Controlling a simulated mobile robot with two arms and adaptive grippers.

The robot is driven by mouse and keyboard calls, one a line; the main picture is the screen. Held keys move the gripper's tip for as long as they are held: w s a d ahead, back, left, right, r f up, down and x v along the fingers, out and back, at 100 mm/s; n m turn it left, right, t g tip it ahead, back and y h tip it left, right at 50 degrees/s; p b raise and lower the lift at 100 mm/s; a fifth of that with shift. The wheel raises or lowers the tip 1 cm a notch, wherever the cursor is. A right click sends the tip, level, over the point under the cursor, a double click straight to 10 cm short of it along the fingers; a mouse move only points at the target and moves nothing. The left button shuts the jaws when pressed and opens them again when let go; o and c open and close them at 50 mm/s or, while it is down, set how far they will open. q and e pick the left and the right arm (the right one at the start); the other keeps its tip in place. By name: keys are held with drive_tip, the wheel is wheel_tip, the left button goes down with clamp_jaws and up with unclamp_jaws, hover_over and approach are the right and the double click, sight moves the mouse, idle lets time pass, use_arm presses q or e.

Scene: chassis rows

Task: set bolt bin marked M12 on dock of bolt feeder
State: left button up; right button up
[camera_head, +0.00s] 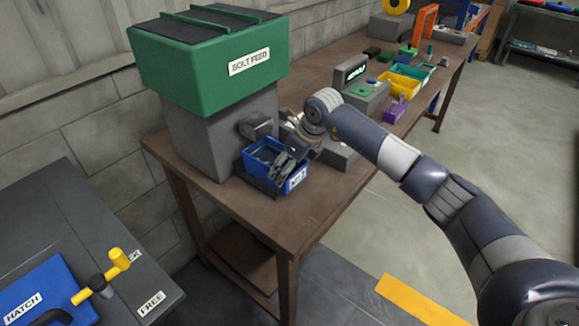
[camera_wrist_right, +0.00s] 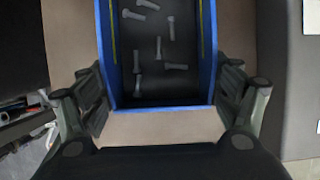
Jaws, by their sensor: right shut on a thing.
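The blue bolt bin (camera_head: 262,175) is at the foot of the bolt feeder (camera_head: 205,60), a green hopper on a grey body labelled BOLT FEED. A white label (camera_head: 297,179) on its end seems to read M12, though it is small. The dark dock (camera_head: 257,184) shows as a low edge under the bin; I cannot tell whether the bin fully rests on it. My right gripper (camera_head: 287,163) is shut on the bin. In the right wrist view its fingers flank the bin's blue walls (camera_wrist_right: 211,50), with several bolts inside. My left gripper is not in view.
The brown workbench (camera_head: 325,190) runs to the back right. It carries a grey device (camera_head: 362,92), a yellow bin (camera_head: 397,84) and a purple bin (camera_head: 394,110). A grey table (camera_head: 60,215) with a blue hatch panel (camera_head: 45,290) is at lower left. The bench's front corner is clear.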

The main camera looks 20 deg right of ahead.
drive_tip(key=shift+f+b, duration=0.3)
drive_tip(key=shift+b, duration=0.05)
drive_tip(key=o, duration=1.3)
drive_tip(key=shift+r, duration=0.1)
drive_tip(key=shift+o, duration=0.2)
drive_tip(key=v, duration=1.2)
